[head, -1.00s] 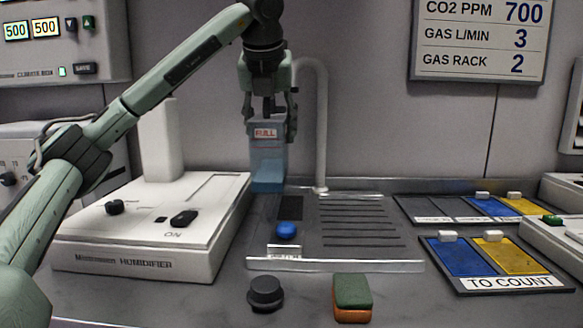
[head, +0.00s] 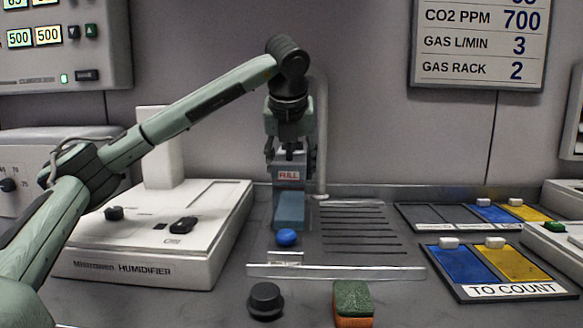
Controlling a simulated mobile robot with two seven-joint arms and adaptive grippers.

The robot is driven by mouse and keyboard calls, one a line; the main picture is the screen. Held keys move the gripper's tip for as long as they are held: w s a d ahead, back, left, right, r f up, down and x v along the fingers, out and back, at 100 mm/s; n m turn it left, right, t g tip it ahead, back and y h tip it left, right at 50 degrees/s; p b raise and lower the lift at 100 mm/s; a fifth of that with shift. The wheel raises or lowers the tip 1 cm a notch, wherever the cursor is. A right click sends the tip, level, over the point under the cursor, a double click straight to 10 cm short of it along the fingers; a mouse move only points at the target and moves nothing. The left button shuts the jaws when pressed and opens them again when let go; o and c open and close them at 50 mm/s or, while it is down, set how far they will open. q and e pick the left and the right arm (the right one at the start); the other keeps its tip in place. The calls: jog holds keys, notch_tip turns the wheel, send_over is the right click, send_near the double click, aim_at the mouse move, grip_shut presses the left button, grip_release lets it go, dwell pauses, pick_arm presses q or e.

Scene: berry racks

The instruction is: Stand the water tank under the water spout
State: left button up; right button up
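The water tank (head: 289,208) is a grey-blue upright container with a FULL label and bluish water in its lower part. My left gripper (head: 290,158) points down from above and is shut on the top of the tank. The tank is over the back left of the sink tray (head: 400,272), behind a blue knob (head: 286,237); I cannot tell if its base touches. The water spout (head: 322,150) is a pale upright pipe just behind and right of the tank. My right gripper is not in view.
The white humidifier (head: 130,268) stands left of the tray, under my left arm. A black knob (head: 265,300) and a green-orange sponge (head: 353,302) lie in front. The TO COUNT rack (head: 515,290) and another rack (head: 420,214) are at the right.

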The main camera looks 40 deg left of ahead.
pick_arm(q)
jog(key=o, duration=1.4)
jog(key=shift+f, duration=0.1)
jog(key=shift+o, duration=0.2)
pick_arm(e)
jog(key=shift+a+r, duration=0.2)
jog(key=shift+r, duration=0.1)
pick_arm(q)
jog(key=p+v, duration=0.1)
jog(key=v, duration=0.7)
jog(key=shift+w+r, duration=0.1)
jog(key=shift+r, duration=0.15)
jog(key=p+v, duration=0.1)
jog(key=v, duration=0.2)
jog(key=shift+s+r+p, duration=0.2)
jog(key=shift+p, duration=0.15)
jog(key=shift+s+d+r, duration=0.1)
jog(key=shift+d, duration=0.05)
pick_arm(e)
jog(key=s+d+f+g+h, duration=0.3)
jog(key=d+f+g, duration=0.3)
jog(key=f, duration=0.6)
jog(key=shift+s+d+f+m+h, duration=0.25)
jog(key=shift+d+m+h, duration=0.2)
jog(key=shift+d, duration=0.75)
